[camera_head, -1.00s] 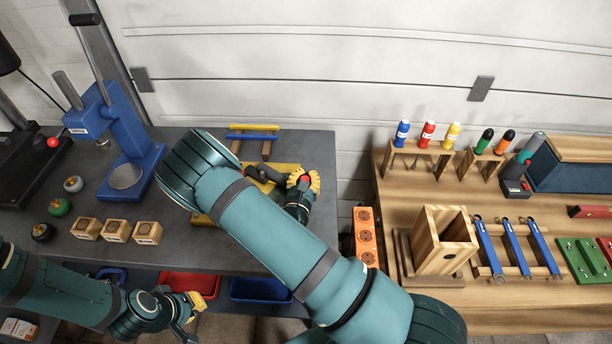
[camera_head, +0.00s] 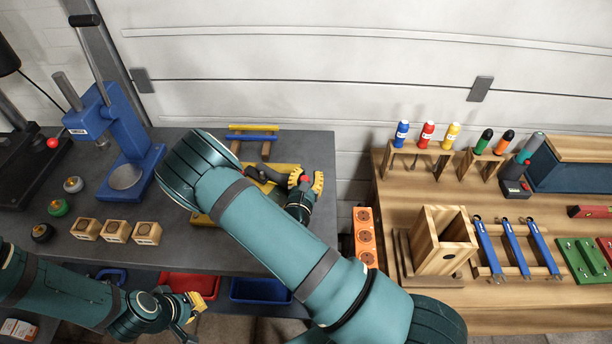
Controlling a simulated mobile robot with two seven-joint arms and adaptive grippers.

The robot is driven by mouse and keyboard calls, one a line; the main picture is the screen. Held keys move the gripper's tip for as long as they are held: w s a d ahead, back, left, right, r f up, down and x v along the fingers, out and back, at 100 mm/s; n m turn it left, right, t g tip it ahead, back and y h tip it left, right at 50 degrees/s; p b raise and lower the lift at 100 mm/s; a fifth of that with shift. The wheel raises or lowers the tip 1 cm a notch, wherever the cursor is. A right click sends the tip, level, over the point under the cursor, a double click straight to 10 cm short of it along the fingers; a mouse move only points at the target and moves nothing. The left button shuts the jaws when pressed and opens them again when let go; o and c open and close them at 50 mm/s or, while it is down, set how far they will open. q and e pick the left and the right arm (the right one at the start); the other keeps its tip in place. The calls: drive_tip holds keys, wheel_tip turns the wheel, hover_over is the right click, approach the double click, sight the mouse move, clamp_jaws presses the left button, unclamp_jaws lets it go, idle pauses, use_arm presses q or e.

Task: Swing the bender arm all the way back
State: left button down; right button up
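The bender has a yellow base (camera_head: 201,219), largely hidden behind my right arm. Its dark bender arm (camera_head: 266,174) lies low, pointing right, with a red tip. My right gripper (camera_head: 306,182) is at that tip, its yellow fingers spread on either side of the red end. The fingers look apart, though contact with the tip cannot be made out clearly. My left gripper (camera_head: 193,307) hangs low in front of the shelf bins, away from the bender; its finger gap is not clear.
A blue press (camera_head: 118,140) and wooden blocks (camera_head: 116,231) stand left on the dark bench. A rack with yellow and blue bars (camera_head: 253,137) is behind the bender. An orange block (camera_head: 365,238) and wooden bench (camera_head: 400,185) are to the right.

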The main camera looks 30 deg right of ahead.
drive_tip(key=o, duration=0.5)
drive_tip(key=shift+s, duration=0.1)
drive_tip(key=shift+c, duration=0.2)
drive_tip(key=shift+a, duration=0.15)
drive_tip(key=v, duration=1.1)
drive_tip(key=shift+s+a, duration=0.25)
drive_tip(key=shift+s, duration=0.05)
